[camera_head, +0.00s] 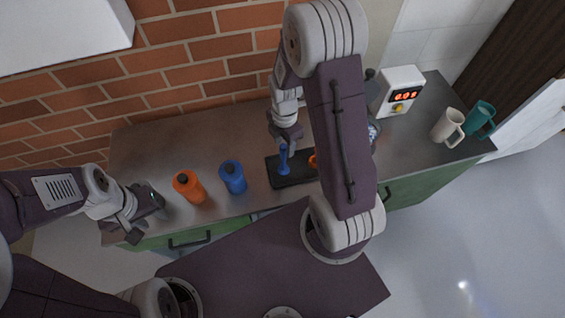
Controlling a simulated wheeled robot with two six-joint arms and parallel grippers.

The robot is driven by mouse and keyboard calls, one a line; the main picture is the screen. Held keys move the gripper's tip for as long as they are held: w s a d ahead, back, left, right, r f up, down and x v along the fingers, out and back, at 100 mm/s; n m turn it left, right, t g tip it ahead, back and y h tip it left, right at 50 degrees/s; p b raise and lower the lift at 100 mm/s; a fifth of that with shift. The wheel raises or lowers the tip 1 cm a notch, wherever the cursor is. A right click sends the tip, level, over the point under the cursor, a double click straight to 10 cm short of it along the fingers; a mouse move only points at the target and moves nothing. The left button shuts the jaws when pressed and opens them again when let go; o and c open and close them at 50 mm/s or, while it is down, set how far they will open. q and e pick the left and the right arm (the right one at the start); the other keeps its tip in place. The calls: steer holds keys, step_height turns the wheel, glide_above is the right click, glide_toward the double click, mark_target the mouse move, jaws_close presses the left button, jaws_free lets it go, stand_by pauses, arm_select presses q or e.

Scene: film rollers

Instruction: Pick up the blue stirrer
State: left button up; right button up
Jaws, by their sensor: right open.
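The blue stirrer (284,160) stands upright on a black tray (301,179) on the counter. My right gripper (285,141) is over the stirrer's top end and open. It hides part of that end, and I cannot tell whether it touches it. My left gripper (150,206) is at the counter's left front edge, apart from the stirrer. Its finger gap does not show clearly.
An orange bottle (189,187) and a blue bottle (232,177) stand left of the tray. An orange item (312,161) is partly hidden behind my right arm. A white device (400,92) and white (446,126) and teal (480,118) mugs stand right. The back left counter is clear.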

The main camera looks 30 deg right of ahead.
mark_target(283, 152)
steer(key=shift+w+a+f, duration=0.1)
steer(key=shift+a+f, duration=0.05)
steer(key=shift+f, duration=0.25)
step_height(283, 152, down, 5)
steer(key=shift+w+p, duration=0.1)
steer(key=shift+p, duration=0.35)
jaws_close()
